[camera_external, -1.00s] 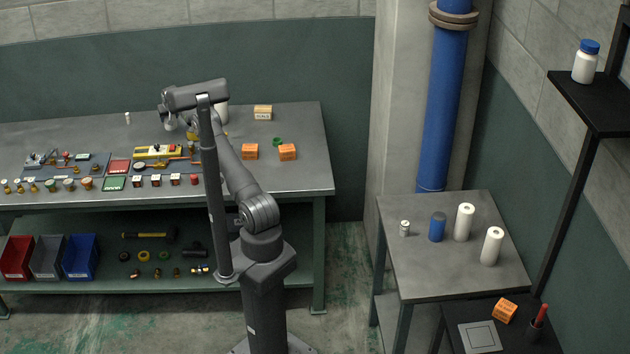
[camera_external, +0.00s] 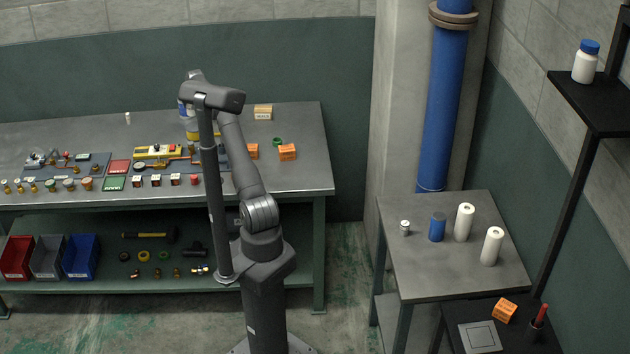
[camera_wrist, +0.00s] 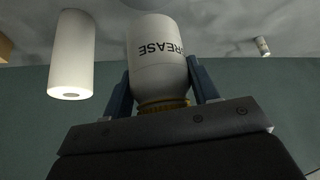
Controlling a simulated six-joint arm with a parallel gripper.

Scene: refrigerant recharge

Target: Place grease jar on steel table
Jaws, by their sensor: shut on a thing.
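The grease jar, a white jar (camera_wrist: 160,62) with "GREASE" lettering and a yellow-brown lid, is between the blue fingers of my gripper (camera_wrist: 162,90) in the wrist view. The fingers are shut on its sides near the lid. In the external view my gripper (camera_external: 187,112) is over the back of the long grey-topped workbench (camera_external: 300,180), and the jar is partly hidden behind my arm. Whether it touches the bench top is unclear. A smaller grey metal-topped table (camera_external: 420,268) stands at the right.
The small table holds a small can (camera_external: 405,228), a blue can (camera_external: 437,227) and two white rolls (camera_external: 464,222). Its front left is free. Orange boxes (camera_external: 287,152) and a tan box (camera_external: 263,112) are on the bench. A blue pipe (camera_external: 443,110) stands between.

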